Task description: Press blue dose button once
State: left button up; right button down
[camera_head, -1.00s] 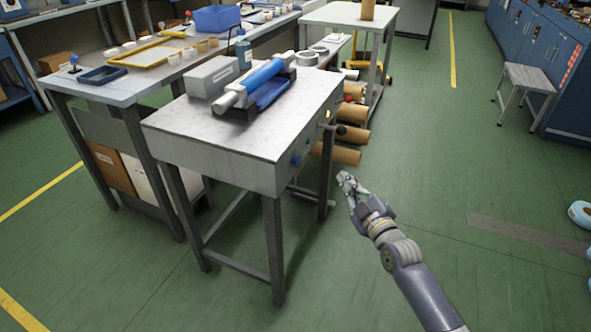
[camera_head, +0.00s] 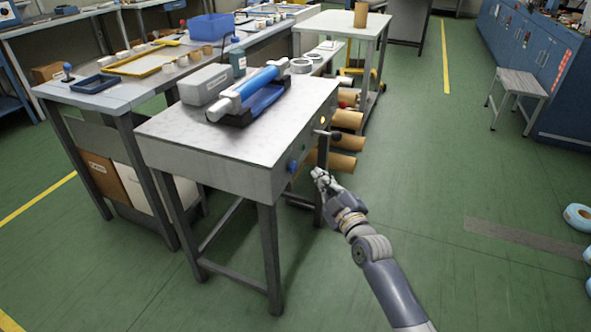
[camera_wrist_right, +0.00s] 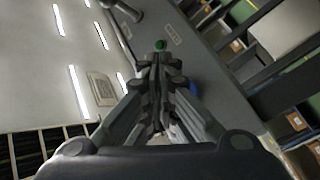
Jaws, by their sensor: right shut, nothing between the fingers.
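The blue dose button (camera_head: 292,166) is a round knob on the front side panel of the grey-topped machine table (camera_head: 175,140). In the right wrist view, a blue piece (camera_wrist_right: 194,89) shows just right of the fingers, mostly hidden behind them. My right gripper (camera_head: 318,174) is shut and empty. In the head view it appears a little right of the blue button; I see no clear contact. In the wrist view its closed fingers (camera_wrist_right: 157,62) point along the grey panel, towards a green button (camera_wrist_right: 158,45). My left gripper is not in view.
A dark lever handle (camera_head: 326,133) sticks out of the panel beyond the blue button. A blue roller (camera_head: 262,80) and a grey box (camera_head: 206,84) stand on the table. Brown tubes (camera_head: 347,140) lie behind. Green floor to the right is clear up to a small stool (camera_head: 520,84).

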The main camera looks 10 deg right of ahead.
aim_at(292, 168)
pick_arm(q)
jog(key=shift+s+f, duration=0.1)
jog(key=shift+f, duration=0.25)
pick_arm(e)
jog(key=w+a, duration=0.1)
jog(key=a, duration=0.1)
jog(key=shift+w+a, duration=0.3)
jog(key=shift+w, duration=0.1)
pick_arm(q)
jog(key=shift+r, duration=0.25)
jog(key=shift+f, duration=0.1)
pick_arm(e)
jog(key=shift+a, duration=0.1)
dwell(0.5)
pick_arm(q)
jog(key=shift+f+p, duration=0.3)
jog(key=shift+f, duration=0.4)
pick_arm(e)
jog(key=shift+w+a, duration=0.2)
jog(key=shift+a, duration=0.05)
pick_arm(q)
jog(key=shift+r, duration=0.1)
pick_arm(e)
jog(key=shift+w+a, duration=0.15)
